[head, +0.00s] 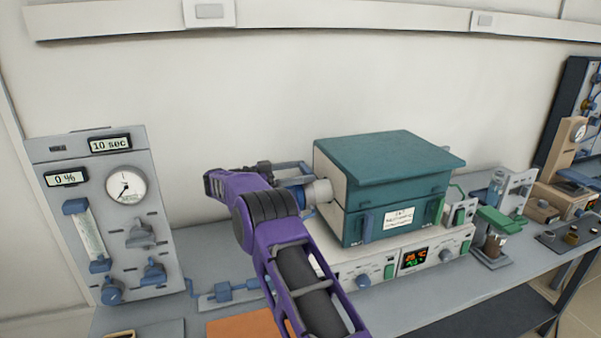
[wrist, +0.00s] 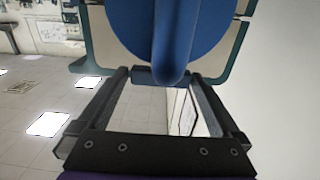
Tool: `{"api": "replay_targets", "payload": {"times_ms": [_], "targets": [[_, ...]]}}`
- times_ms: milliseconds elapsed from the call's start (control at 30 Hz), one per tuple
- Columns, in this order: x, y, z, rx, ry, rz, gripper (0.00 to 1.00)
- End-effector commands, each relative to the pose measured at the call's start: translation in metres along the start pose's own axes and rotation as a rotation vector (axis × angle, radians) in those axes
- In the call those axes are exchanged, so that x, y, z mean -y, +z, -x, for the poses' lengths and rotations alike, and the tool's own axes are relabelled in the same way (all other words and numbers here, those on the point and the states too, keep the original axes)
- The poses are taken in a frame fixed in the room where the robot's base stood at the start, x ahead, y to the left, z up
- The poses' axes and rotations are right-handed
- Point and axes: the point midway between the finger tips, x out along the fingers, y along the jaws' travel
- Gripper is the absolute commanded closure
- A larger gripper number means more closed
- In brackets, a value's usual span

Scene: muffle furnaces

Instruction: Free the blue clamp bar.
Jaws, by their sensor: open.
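The teal-topped furnace box (head: 385,185) stands on a white control base. A blue bar (head: 291,181) shows at its left side, beside a pale round fitting (head: 319,191), partly hidden by my arm. In the wrist view a rounded blue bar (wrist: 172,45) runs down across a large blue disc (wrist: 130,25); I take it as the clamp bar. My gripper (wrist: 157,75) is open, and the bar's lower end appears between its fingertips. I cannot tell whether they touch. In the head view my gripper (head: 278,172) is at the furnace's left side.
A grey gauge panel (head: 105,215) stands at the left. Blue fittings (head: 225,291) lie on the bench between it and the furnace. A green-topped stand (head: 492,235) and other instruments crowd the right. The wall behind is bare below a white rail (head: 340,17).

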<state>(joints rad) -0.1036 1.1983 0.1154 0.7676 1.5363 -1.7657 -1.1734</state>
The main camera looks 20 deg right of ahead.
Motion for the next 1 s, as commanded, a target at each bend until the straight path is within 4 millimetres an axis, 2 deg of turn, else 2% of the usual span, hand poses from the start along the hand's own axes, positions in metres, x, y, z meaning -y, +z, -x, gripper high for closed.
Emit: {"api": "replay_targets", "payload": {"times_ms": [300,467,1000], "targets": [[0.0,0.002,0.05,0.001,-0.002,-0.001,0.0],[0.0,0.002,0.067,0.001,0.0,0.0,0.0],[0.0,0.001,0.072,0.001,0.001,0.002,0.0]]}}
